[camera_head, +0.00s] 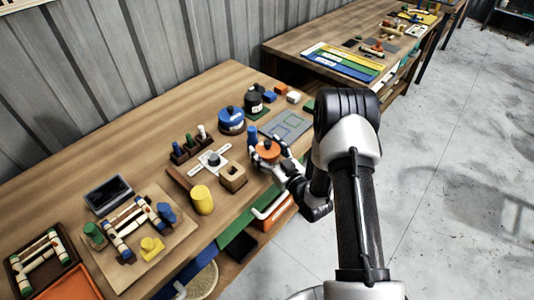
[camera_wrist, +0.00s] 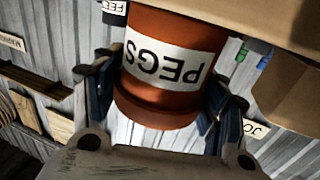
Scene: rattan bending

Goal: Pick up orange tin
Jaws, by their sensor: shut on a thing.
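The orange tin (camera_head: 267,151) is near the front edge of the wooden table, with a dark knob on its top. In the wrist view the orange tin (camera_wrist: 165,90) carries a white label reading "PEGS", seen upside down. My gripper (camera_head: 268,148) has one finger on each side of the tin. In the wrist view my gripper (camera_wrist: 155,105) is shut on the tin, its blue-padded fingers against the left and right sides. I cannot tell whether the tin's base touches the table.
A blue tin (camera_head: 231,120) and a black tin (camera_head: 253,102) stand behind. A wooden block (camera_head: 232,177) and a yellow cylinder (camera_head: 202,200) stand left of the tin. The wooden table (camera_head: 105,165) is crowded.

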